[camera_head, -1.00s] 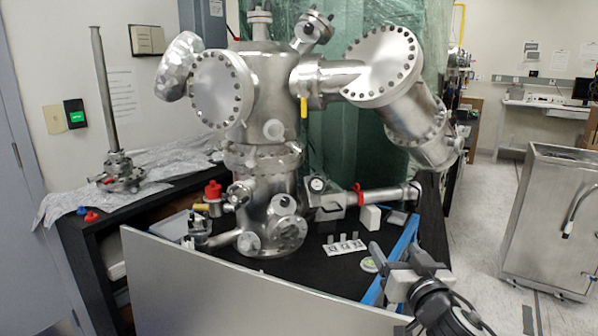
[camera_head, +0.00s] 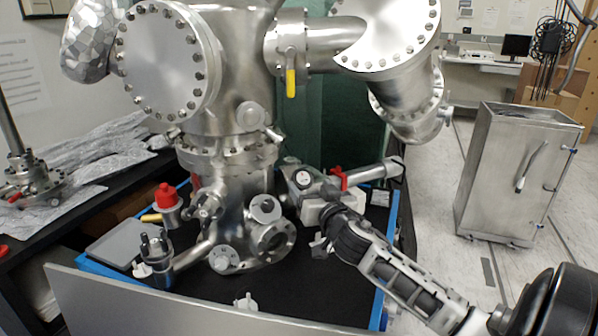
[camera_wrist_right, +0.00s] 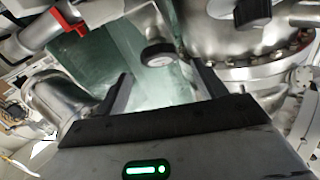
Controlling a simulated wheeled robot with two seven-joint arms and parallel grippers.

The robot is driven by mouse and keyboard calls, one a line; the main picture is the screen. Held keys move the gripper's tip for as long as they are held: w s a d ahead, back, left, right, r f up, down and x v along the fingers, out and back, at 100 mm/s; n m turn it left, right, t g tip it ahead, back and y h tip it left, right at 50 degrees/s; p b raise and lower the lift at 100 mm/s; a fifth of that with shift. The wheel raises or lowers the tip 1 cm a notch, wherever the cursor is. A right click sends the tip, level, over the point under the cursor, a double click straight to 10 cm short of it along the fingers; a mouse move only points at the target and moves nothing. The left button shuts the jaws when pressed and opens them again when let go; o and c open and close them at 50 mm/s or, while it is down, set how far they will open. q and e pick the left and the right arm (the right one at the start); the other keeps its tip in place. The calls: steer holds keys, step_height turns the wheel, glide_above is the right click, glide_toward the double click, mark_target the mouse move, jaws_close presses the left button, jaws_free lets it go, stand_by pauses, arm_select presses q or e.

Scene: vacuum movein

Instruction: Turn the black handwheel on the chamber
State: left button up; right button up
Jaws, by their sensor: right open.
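The steel chamber (camera_head: 232,95) fills the left and middle of the head view. A small round black-rimmed part with a pale face, which fits the handwheel (camera_head: 303,178), sits low on the chamber's right side. In the right wrist view the handwheel (camera_wrist_right: 158,55) shows ahead, between the open fingers and beyond their tips. My right gripper (camera_head: 319,215) is close in front of it, partly hidden by its own wrist in the head view. In the wrist view the right gripper (camera_wrist_right: 164,88) is open and empty. My left gripper is not in view.
A horizontal steel tube with a red clamp (camera_head: 339,179) runs right of the handwheel. A yellow-handled valve (camera_head: 291,82) hangs above. A metal panel (camera_head: 190,305) stands along the front. A steel cabinet (camera_head: 500,180) stands on the floor at right.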

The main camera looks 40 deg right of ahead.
mark_target(304, 178)
steer(key=x, duration=0.8)
steer(key=shift+p, duration=0.3)
steer(key=shift+c, duration=0.3)
steer(key=c, duration=0.9)
